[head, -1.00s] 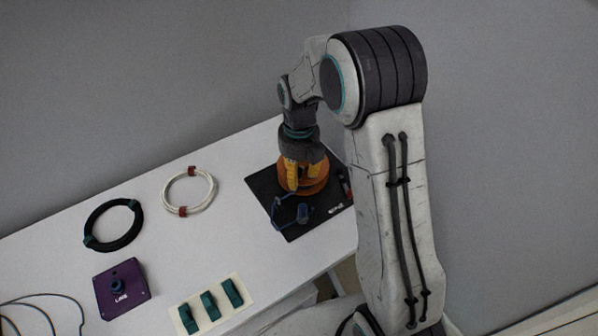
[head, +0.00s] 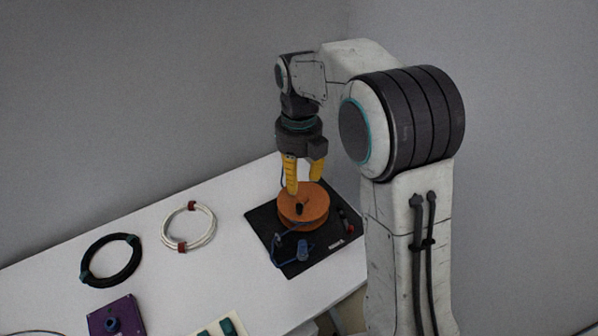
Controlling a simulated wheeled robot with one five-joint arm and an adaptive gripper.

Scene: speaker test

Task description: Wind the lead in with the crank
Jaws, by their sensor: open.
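An orange reel (head: 304,207) sits on a black base plate (head: 262,222) on the white table. A small dark knob (head: 299,209), seemingly the crank handle, stands up on the reel's near side. A blue lead (head: 276,245) lies on the plate in front of the reel, near a small blue post or plug (head: 302,251). My gripper (head: 303,184) points down above the back of the reel, behind the knob. Its yellow fingers are apart and nothing shows between them. Whether a fingertip touches the reel is hard to tell.
A white cable coil (head: 190,244) and a black cable coil (head: 84,268) lie to the left. A purple box (head: 124,312) and a pale strip with green pieces (head: 208,330) are at the front.

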